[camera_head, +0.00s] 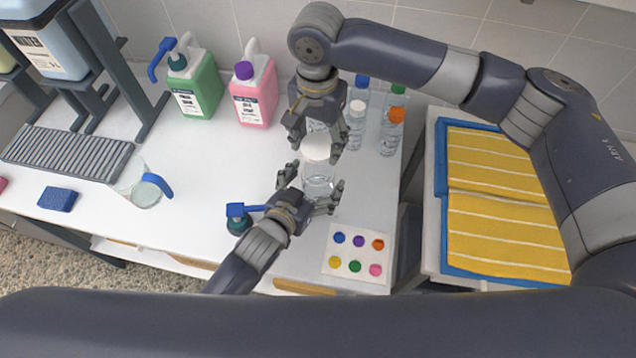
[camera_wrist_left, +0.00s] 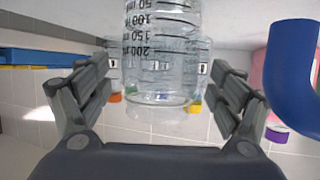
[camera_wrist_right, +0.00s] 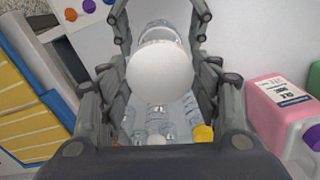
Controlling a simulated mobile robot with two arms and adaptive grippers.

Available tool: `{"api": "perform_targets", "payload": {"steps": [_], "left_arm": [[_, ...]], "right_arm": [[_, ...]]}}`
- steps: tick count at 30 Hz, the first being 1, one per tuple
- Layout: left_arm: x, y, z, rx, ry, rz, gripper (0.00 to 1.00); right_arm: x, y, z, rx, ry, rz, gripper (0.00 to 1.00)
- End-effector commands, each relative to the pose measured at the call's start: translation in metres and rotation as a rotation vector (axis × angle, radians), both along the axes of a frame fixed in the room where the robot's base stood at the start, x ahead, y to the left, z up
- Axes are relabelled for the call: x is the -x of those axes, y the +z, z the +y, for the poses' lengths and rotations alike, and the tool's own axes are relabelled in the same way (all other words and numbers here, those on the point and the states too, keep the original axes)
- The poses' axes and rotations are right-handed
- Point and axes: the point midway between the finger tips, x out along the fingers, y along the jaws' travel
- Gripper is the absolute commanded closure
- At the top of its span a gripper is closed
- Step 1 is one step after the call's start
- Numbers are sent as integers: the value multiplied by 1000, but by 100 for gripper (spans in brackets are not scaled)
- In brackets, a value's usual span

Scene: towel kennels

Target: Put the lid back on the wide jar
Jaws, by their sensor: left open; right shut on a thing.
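The wide jar (camera_head: 319,184) is clear and stands on the white bench. In the left wrist view the jar (camera_wrist_left: 160,70) shows black volume marks and lies between the spread fingers. My left gripper (camera_head: 314,180) is open around it, with gaps at both sides. My right gripper (camera_head: 314,148) comes down from above and is shut on the round white lid (camera_head: 316,147). In the right wrist view the lid (camera_wrist_right: 160,76) partly hides the jar behind it.
Several capped bottles (camera_head: 356,124) stand behind and to the right. Green (camera_head: 196,90) and pink (camera_head: 256,98) jugs stand at the back. A dotted card (camera_head: 357,252) lies in front; yellow towels (camera_head: 495,170) are at right.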

Motion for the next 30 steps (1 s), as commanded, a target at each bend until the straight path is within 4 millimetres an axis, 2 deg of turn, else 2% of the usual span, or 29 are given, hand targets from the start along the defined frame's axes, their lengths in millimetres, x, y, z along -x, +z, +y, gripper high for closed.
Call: {"api": "perform_targets", "payload": {"steps": [6,16,25,28,30], "left_arm": [[-13,-6,-7,0,0,0,14],[-14,-7,-8,0,-1,1,14],[-14,-7,-7,0,0,1,81],[-14,-7,-7,-1,0,0,81],[-14,-7,-7,0,0,1,81]], "right_arm": [[0,0,0,0,0,0,49],[0,0,0,0,0,0,49],[0,0,0,0,0,0,49],[0,-3,0,0,0,1,49],[1,-12,0,1,0,4,49]]}}
